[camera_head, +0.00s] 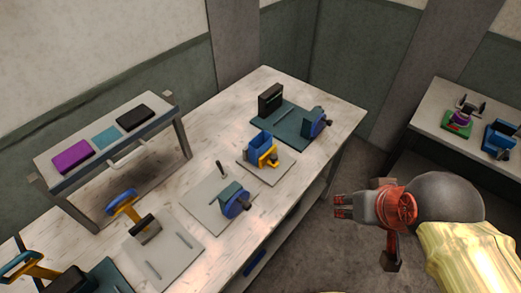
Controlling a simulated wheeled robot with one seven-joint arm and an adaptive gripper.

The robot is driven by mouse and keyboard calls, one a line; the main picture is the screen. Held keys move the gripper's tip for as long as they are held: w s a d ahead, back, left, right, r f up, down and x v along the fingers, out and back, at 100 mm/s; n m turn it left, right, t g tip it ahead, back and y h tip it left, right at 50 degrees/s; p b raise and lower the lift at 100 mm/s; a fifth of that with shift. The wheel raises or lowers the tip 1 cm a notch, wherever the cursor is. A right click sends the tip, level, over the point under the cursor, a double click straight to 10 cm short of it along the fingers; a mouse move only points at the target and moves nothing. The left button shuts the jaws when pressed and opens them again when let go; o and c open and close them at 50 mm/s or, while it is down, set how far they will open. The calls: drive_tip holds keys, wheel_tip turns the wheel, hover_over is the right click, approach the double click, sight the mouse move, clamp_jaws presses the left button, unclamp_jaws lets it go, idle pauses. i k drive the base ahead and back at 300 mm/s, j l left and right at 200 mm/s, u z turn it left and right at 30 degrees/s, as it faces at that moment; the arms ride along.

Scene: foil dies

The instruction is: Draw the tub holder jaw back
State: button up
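Several fixtures stand on the long workbench, and none is labelled, so I cannot tell for sure which is the tub holder. A blue open-topped tub-like box (260,141) with a yellow bracket (268,157) sits on a small plate. Behind it, a dark teal plate (285,116) carries a black upright block (270,100) and a teal block with a blue wheel (319,123). In front, a grey plate (203,199) carries a teal block with a blue wheel (236,203) and a thin pin. My gripper (342,206) is right of the bench, apart from everything; its finger gap is unclear.
A raised shelf (83,163) at left holds purple, teal and black pads. A second table (436,98) at right holds small fixtures. Floor lies between the tables.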

sight(270, 157)
drive_tip(key=i+l, duration=0.35)
drive_tip(key=i+l+u, duration=0.45)
drive_tip(key=l+u, duration=0.15)
drive_tip(key=i+l+u, duration=0.15)
drive_tip(key=l+u, duration=0.15)
drive_tip(key=l, duration=0.15)
drive_tip(key=u, duration=0.85)
drive_tip(key=i, duration=0.15)
